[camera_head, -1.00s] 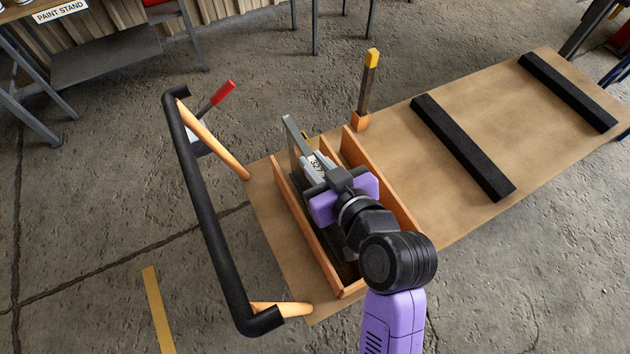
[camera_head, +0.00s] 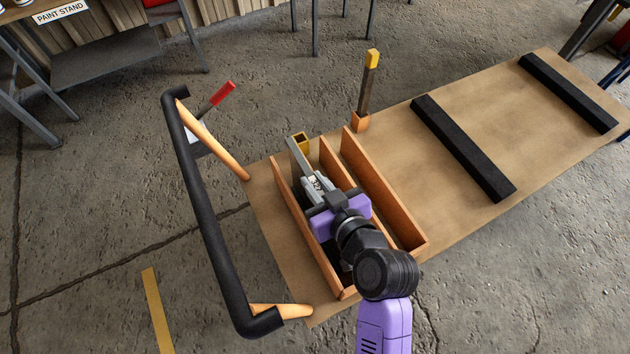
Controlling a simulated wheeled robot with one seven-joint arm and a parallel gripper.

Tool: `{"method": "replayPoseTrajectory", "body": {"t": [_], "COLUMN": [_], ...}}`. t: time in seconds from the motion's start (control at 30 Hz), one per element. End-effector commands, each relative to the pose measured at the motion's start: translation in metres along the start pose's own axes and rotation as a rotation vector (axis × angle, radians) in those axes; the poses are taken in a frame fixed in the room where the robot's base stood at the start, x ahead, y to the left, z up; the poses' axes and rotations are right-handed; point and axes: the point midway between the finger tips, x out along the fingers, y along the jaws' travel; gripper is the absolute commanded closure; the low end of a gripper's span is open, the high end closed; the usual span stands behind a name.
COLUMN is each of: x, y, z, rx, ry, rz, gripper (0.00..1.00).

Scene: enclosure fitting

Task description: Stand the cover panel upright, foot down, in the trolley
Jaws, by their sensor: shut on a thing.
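The cover panel (camera_head: 298,156) shows as a thin grey edge running away from my gripper; most of it is hidden under the gripper and arm. My gripper (camera_head: 317,186) is shut on it. The panel's visible edge lies over the left slot of the orange rack on the trolley (camera_head: 410,170), between the left wall (camera_head: 290,208) and the middle divider (camera_head: 333,164). The panel looks about upright on its edge. I cannot tell whether its foot touches the trolley bed.
The rack's right wall (camera_head: 382,188) stands right of an empty slot. A yellow-topped post (camera_head: 368,85) rises behind. The black push handle (camera_head: 208,220) and a red-gripped lever (camera_head: 222,93) are at left. Two black bars (camera_head: 462,148) cross the clear bed at right.

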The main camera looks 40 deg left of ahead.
Motion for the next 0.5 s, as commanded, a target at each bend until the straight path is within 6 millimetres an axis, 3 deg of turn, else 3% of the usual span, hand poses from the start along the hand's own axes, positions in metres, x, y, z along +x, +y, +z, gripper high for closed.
{"method": "replayPoseTrajectory", "body": {"t": [0.1, 0.13, 0.23, 0.5], "x": [0.0008, 0.0012, 0.0008, 0.0007], "y": [0.0005, -0.0002, -0.0002, -0.0002], "z": [-0.0009, 0.0025, 0.0016, 0.0016], "rx": [-0.002, 0.0, 0.0, 0.0], "ry": [0.007, 0.0, 0.0, 0.0], "rz": [0.001, 0.0, 0.0, 0.0], "gripper": [1.0, 0.82, 0.62, 0.62]}}
